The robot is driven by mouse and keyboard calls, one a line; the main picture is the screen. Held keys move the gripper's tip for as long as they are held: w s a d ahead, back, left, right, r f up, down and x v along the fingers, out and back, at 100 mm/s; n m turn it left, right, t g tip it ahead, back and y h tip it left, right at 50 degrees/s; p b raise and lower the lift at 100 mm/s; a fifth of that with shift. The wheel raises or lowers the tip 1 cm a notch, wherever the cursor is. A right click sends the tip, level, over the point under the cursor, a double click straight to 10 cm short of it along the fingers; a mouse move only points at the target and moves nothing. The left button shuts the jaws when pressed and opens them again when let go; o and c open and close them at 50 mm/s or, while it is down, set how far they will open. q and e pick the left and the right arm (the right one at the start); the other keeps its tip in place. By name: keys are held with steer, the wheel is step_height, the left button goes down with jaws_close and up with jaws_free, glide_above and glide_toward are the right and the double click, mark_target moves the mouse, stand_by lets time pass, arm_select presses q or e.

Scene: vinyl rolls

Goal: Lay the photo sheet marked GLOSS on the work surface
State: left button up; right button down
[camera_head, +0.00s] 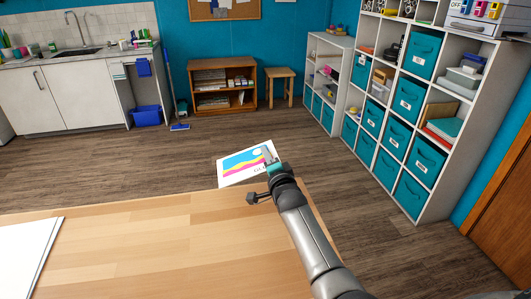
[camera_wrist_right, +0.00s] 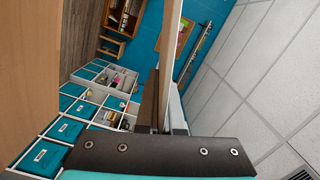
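The photo sheet (camera_head: 243,164) is white with a blue, yellow and pink picture. Small dark lettering shows near its right edge, too small to read. My right gripper (camera_head: 268,157) is shut on the sheet's right side and holds it out past the far edge of the wooden work surface (camera_head: 150,240). In the right wrist view the sheet (camera_wrist_right: 171,45) shows edge-on as a thin pale strip between the fingers (camera_wrist_right: 165,105). My left gripper is in neither view.
White sheets (camera_head: 25,250) lie at the left of the work surface; its middle is bare. Beyond are a sink counter (camera_head: 75,90), a low wooden shelf (camera_head: 208,84), a stool (camera_head: 280,85) and a white shelf unit with teal bins (camera_head: 408,98).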

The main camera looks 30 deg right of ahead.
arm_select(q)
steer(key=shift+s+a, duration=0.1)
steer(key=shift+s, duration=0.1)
arm_select(e)
steer(key=shift+s+p, duration=0.1)
steer(key=shift+p, duration=0.2)
steer(key=b, duration=0.6)
glide_above(266, 188)
step_height(266, 188, down, 6)
steer(key=shift+f, duration=0.8)
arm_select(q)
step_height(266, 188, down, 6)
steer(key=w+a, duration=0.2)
arm_select(e)
steer(key=c, duration=1)
jaws_free()
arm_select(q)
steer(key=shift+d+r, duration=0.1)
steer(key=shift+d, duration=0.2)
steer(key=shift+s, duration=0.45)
